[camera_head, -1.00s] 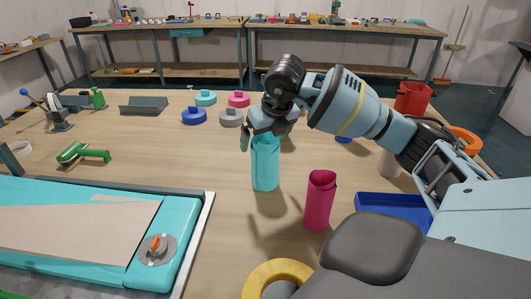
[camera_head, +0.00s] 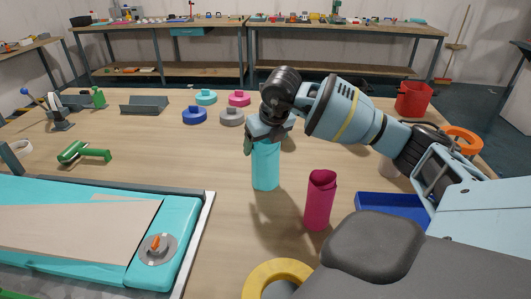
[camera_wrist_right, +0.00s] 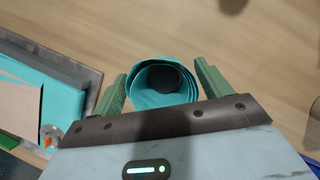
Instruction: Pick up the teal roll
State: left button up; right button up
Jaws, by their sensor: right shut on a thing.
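The teal roll (camera_head: 265,168) stands upright on the wooden table, left of the pink roll (camera_head: 319,200). My right gripper (camera_head: 268,138) reaches down over its top end and is shut on it. In the right wrist view the teal roll (camera_wrist_right: 160,84) shows end-on as a coiled sheet with a dark hollow. The green fingers of my right gripper (camera_wrist_right: 162,85) stand on either side of it. I cannot tell from the head view whether its lower end touches the table. My left gripper is not in view.
A yellow ring (camera_head: 262,276) is at the front. A blue tray (camera_head: 385,203) and red bucket (camera_head: 413,98) are right. Several coloured caps lie behind, including a blue one (camera_head: 194,116).

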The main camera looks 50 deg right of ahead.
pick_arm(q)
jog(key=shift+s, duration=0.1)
pick_arm(e)
jog(key=shift+c, duration=0.9)
jog(key=shift+r, duration=0.15)
